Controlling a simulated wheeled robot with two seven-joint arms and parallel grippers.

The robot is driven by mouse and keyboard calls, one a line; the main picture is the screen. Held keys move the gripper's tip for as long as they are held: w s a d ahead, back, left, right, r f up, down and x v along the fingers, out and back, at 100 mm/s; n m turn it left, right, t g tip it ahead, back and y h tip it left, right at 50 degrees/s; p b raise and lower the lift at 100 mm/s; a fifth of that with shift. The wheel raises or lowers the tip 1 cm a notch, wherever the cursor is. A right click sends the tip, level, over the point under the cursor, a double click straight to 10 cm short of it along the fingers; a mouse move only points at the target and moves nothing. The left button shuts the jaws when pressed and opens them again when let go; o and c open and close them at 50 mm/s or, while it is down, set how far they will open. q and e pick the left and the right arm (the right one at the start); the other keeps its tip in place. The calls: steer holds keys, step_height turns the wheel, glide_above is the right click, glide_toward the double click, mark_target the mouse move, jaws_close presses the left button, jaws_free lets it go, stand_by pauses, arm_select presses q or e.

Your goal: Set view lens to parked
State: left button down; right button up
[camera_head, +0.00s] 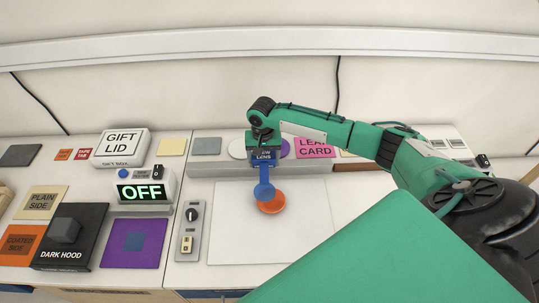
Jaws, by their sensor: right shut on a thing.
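The view lens (264,188) is blue, with a round end pointing down and a label block at its top, partly readable as "LENS". It stands over the near edge of the grey raised ledge (320,168). Its round end overlaps an orange disc (272,206) on the white board (300,238); I cannot tell if they touch. My right gripper (262,147) comes from above and is shut on the lens's top part. Its fingers are mostly hidden. My left gripper is out of view.
A switch panel (189,230) and a display reading OFF (141,193) stand left. A dark hood box (70,238) and gift lid box (121,148) are farther left. The white board is mostly clear.

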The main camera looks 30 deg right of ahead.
mark_target(210, 165)
steer(key=w+a, duration=0.3)
steer(key=a, duration=0.1)
steer(key=w+a, duration=0.3)
steer(key=a, duration=0.2)
steer(key=w+a, duration=0.3)
steer(key=a, duration=0.2)
steer(key=shift+a+p, duration=0.25)
steer(key=shift+p, duration=0.15)
steer(key=shift+w+a, duration=0.35)
steer(key=shift+a, duration=0.3)
steer(key=o, duration=1.4)
step_height(210, 165, up, 14)
steer(key=b, duration=0.3)
steer(key=shift+b, duration=0.4)
steer(key=shift+f, duration=0.1)
